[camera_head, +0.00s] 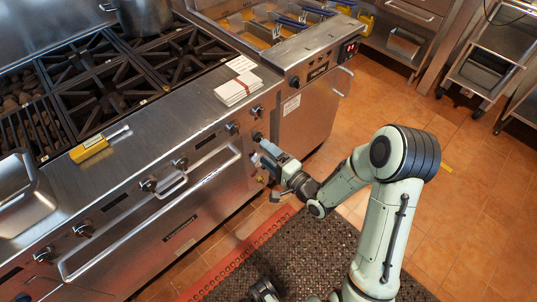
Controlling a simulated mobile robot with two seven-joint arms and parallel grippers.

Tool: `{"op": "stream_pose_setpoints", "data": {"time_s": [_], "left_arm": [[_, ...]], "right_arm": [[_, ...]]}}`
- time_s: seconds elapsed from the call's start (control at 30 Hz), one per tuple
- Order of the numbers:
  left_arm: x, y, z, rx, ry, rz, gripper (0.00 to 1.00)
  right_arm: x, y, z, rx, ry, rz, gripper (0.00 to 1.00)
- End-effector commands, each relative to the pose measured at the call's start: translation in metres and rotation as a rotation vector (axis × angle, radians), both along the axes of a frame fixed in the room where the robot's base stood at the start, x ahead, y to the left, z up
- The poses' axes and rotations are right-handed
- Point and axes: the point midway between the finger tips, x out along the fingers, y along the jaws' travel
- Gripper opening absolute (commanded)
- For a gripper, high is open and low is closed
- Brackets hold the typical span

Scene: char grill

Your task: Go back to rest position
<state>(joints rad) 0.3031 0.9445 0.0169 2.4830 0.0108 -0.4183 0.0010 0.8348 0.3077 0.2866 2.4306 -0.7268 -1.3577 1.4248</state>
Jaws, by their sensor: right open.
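My right gripper (262,152) is open, in front of the stove's front panel near its right end. Its fingers are close to a dark control knob (257,137); I cannot tell whether they touch it. Nothing shows between the fingers. My right arm reaches in from the lower right, bent at the elbow, over the floor mat. I cannot make out my left gripper.
The stove (150,170) has knobs and oven handles along its front. The tiled floor (470,200) at right is open.

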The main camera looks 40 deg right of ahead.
Motion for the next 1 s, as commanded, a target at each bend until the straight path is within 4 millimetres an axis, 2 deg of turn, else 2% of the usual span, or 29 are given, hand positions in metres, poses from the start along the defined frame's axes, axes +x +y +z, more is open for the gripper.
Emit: {"op": "stream_pose_setpoints", "data": {"time_s": [0.47,0.57,0.67,0.77,0.8,0.87,0.9,0.97,1.0], "left_arm": [[0.000,0.000,0.000,0.000,0.000,0.000,0.43],[0.000,0.000,0.003,0.000,0.000,0.000,0.43],[0.000,0.000,0.015,-0.001,0.001,-0.001,0.43],[0.001,0.000,0.033,-0.003,0.006,-0.003,0.43],[0.001,0.000,0.041,-0.002,0.008,-0.004,0.43],[0.002,0.000,0.053,-0.004,0.011,-0.006,0.43],[0.003,0.000,0.060,-0.005,0.014,-0.006,0.43],[0.004,-0.001,0.070,-0.007,0.018,-0.009,0.43],[0.005,-0.001,0.077,-0.007,0.020,-0.009,0.43]], "right_arm": [[0.000,0.000,0.000,0.000,0.001,0.000,0.75],[0.001,0.002,-0.007,-0.013,0.030,-0.003,0.75],[0.000,0.012,-0.035,-0.075,0.151,-0.001,0.75],[-0.011,0.038,-0.087,-0.194,0.370,0.053,0.75],[-0.022,0.053,-0.110,-0.252,0.474,0.100,0.75],[-0.043,0.077,-0.143,-0.345,0.626,0.199,0.75],[-0.061,0.093,-0.162,-0.402,0.721,0.280,0.75],[-0.092,0.117,-0.185,-0.485,0.845,0.416,0.75],[-0.113,0.131,-0.196,-0.533,0.917,0.513,0.75]]}}
